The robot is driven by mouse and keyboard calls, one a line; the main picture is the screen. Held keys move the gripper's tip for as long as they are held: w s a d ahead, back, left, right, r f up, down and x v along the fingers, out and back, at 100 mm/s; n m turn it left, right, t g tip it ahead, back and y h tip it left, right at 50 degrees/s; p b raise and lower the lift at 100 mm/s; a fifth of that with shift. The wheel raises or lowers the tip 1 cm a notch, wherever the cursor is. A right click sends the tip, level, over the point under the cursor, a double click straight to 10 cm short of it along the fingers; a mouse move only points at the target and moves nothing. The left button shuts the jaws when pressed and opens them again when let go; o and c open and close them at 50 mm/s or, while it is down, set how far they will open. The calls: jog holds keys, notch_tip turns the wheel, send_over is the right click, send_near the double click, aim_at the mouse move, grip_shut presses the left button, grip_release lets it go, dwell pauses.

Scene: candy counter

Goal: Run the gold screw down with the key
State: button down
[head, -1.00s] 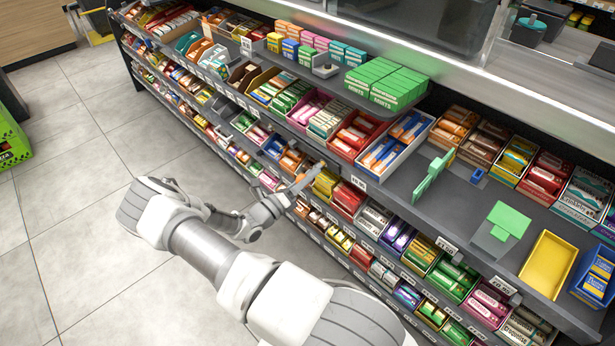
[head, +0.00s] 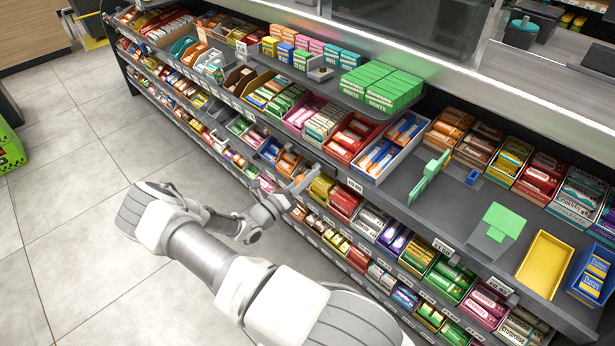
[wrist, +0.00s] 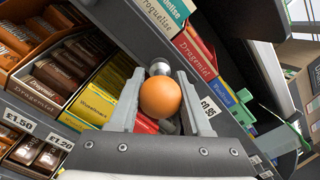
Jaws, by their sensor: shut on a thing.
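My gripper (wrist: 160,95) is shut on an orange ball-shaped knob (wrist: 160,97) in the wrist view. A short silvery metal cylinder (wrist: 160,67) shows just beyond the knob. I take the knob to be the key's handle, but no key shaft is clear. In the head view my gripper (head: 305,182) is small, in front of the lower candy shelves, and what it holds is hardly visible. I cannot make out the gold screw in either view.
Candy shelves (head: 375,262) run diagonally across the view. On the upper shelf stand a green upright piece (head: 429,177), a small blue holder (head: 472,177), a grey block with a green top (head: 497,230) and an empty yellow tray (head: 546,264). Green mint boxes (head: 383,84) sit higher. Floor (head: 75,235) at left is clear.

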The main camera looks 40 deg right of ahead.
jog(key=m, duration=0.4)
jog(key=shift+m, duration=0.9)
jog(key=shift+m+p, duration=0.3)
jog(key=shift+m, duration=0.2)
jog(key=shift+m, duration=0.7)
jog(key=m, duration=0.4)
jog(key=shift+p, duration=0.35)
